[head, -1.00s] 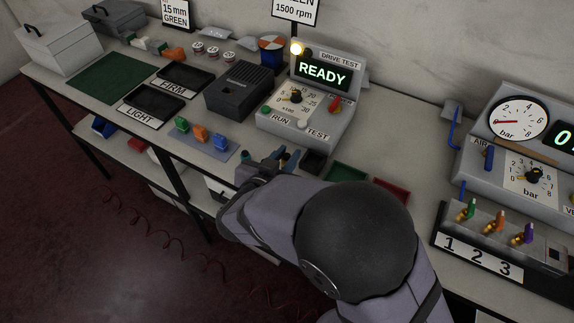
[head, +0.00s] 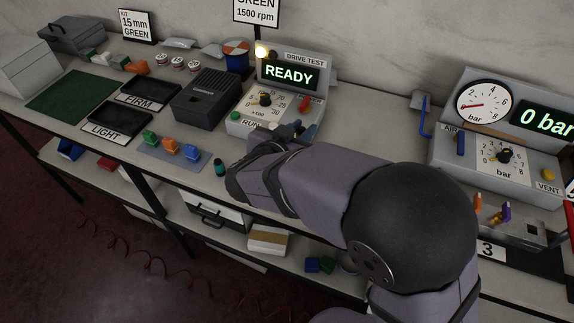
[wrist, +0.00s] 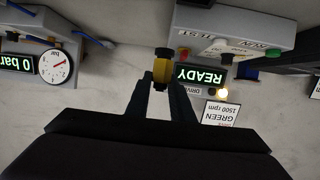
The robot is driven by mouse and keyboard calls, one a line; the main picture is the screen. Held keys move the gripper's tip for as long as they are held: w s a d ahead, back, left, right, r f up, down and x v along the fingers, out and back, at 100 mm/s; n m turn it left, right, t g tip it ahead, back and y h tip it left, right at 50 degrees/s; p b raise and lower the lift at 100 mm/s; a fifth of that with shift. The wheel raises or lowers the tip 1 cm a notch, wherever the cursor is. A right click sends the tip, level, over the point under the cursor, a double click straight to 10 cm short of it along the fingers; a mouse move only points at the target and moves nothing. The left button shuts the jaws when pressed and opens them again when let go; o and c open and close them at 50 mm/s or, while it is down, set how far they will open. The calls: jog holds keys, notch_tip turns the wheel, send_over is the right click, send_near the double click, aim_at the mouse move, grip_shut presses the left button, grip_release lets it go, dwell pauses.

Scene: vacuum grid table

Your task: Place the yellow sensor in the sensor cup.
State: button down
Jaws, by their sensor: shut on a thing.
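The yellow sensor (wrist: 160,72) is a short yellow piece with dark ends, seen in the wrist view between my fingertips. My gripper (wrist: 160,80) is shut on it and holds it clear of the bench. In the head view my gripper (head: 292,131) is in front of the drive test console's lower right, partly hidden by my arm, and the sensor cannot be made out there. I cannot identify the sensor cup in either view; my arm covers part of the bench. A small dark piece with a teal band (head: 219,168) stands at the bench's front edge.
The drive test console (head: 285,85) reads READY. A blue mat (head: 150,152) holds green and orange pieces to the left. The pressure console (head: 505,135) reads 0 bar at right. Bare bench (head: 385,125) lies between the consoles.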

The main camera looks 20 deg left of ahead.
jog(key=shift+w+a+f+n+y+b, duration=0.2)
jog(key=shift+a+f+n+y, duration=0.35)
jog(key=shift+f, duration=1.15)
jog(key=shift+w+a+f+n+y+b, duration=0.15)
jog(key=shift+a+f+n+y, duration=0.4)
jog(key=shift+f, duration=1.1)
jog(key=shift+w+a+f+n+y+b, duration=0.1)
jog(key=shift+a+f+n+y+b, duration=0.4)
jog(key=shift+f, duration=1.2)
jog(key=shift+a, duration=0.3)
jog(key=shift+f, duration=0.15)
jog(key=c, duration=1.6)
grip_release()
jog(key=shift+o, duration=0.2)
